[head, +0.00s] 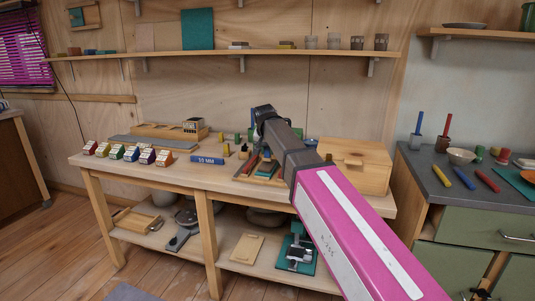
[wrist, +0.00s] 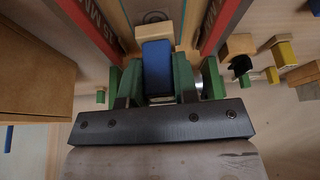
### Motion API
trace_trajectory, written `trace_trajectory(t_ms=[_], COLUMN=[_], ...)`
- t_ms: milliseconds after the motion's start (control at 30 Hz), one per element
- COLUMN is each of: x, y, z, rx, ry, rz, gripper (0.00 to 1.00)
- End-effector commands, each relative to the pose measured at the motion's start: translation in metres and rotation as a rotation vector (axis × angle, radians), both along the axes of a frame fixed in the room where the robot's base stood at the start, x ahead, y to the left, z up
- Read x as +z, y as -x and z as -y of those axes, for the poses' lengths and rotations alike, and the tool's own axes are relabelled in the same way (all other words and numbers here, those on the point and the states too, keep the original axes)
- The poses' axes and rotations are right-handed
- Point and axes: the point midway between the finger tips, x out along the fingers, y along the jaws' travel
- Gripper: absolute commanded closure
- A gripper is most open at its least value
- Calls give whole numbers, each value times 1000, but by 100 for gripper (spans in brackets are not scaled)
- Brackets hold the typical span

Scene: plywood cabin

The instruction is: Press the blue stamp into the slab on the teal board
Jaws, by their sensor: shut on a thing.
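In the wrist view, my gripper (wrist: 157,84) has its green fingers shut on the blue stamp (wrist: 157,66), a blue block with a pale wooden part (wrist: 154,32) beyond it. In the head view, my gripper (head: 256,117) is at the far end of my arm, above the back of the workbench, and my arm hides most of it. The stamp cannot be made out there. A teal board (head: 515,181) lies partly in view on the right counter.
The workbench (head: 145,163) holds a tray (head: 262,178), a wooden box (head: 357,163), a blue bar marked 55 MM (head: 207,160) and several coloured blocks. Small blocks (wrist: 285,53) stand right of my gripper in the wrist view. A wall shelf (head: 220,56) hangs above.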

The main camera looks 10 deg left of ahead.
Motion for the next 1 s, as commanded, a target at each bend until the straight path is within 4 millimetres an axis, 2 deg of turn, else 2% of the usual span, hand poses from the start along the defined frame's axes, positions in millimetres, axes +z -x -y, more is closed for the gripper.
trace_trajectory(t_ms=[700, 1000], x=[50, 53], y=[0, 0], z=[0, 0], rx=[0, 0], ry=[-1, 0], rz=[1, 0], gripper=[88, 88])
